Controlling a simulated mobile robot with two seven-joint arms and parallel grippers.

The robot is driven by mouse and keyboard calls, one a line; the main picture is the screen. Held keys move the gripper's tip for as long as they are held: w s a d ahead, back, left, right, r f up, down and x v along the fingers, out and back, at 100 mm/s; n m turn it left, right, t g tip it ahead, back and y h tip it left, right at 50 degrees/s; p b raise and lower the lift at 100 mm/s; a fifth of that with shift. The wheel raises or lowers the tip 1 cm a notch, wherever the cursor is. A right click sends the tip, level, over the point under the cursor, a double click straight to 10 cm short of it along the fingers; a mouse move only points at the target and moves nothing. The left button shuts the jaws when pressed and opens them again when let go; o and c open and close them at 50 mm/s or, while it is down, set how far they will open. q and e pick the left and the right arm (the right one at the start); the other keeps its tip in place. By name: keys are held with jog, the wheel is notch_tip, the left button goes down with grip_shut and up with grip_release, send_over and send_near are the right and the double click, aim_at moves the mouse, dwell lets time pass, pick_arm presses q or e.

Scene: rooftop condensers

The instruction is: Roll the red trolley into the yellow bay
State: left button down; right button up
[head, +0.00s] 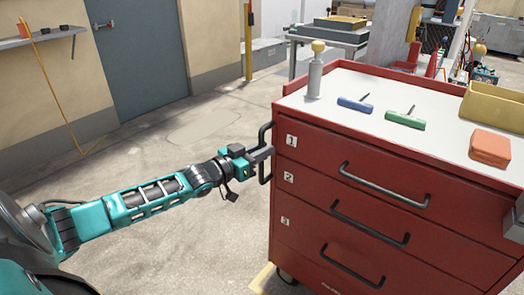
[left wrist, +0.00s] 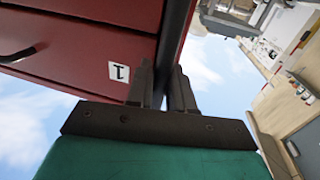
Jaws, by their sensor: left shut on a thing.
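The red trolley (head: 345,190) stands at the right of the head view, with a white top and numbered drawers with dark handles. My left gripper (head: 262,155) is shut on the dark upright handle (head: 265,136) on the trolley's left side. In the left wrist view the fingers (left wrist: 164,82) close around this bar (left wrist: 173,40), beside the drawer labelled 1. Part of my right arm or gripper (head: 514,226) shows at the right edge, near the trolley's drawer front; its fingers are not clear. A yellow strip (head: 262,278) lies on the floor at the trolley's lower left corner; the rest of any yellow bay is hidden.
On the trolley top are a grey bottle with a yellow knob (head: 315,72), a blue-handled tool (head: 355,104), a green-handled tool (head: 405,119), an orange box (head: 490,147) and a yellow bin (head: 495,105). A grey table (head: 328,36) stands behind. The floor to the left is clear.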

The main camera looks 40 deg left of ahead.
pick_arm(q)
jog(key=c, duration=1.2)
grip_release()
pick_arm(e)
jog(key=shift+f, duration=0.2)
pick_arm(q)
jog(key=shift+o, duration=0.2)
jog(key=shift+s, duration=0.1)
pick_arm(e)
jog(key=shift+d+r, duration=0.1)
pick_arm(q)
jog(key=p+v, duration=0.4)
jog(key=v, duration=0.8)
jog(key=shift+s+p, duration=0.3)
pick_arm(e)
jog(key=shift+s+d+r, duration=0.1)
jog(key=shift+d+r, duration=0.15)
jog(key=shift+r, duration=0.5)
jog(key=shift+s+d+r, duration=0.1)
jog(key=shift+d+r, duration=0.1)
jog(key=shift+r, duration=0.5)
jog(key=shift+a, duration=0.1)
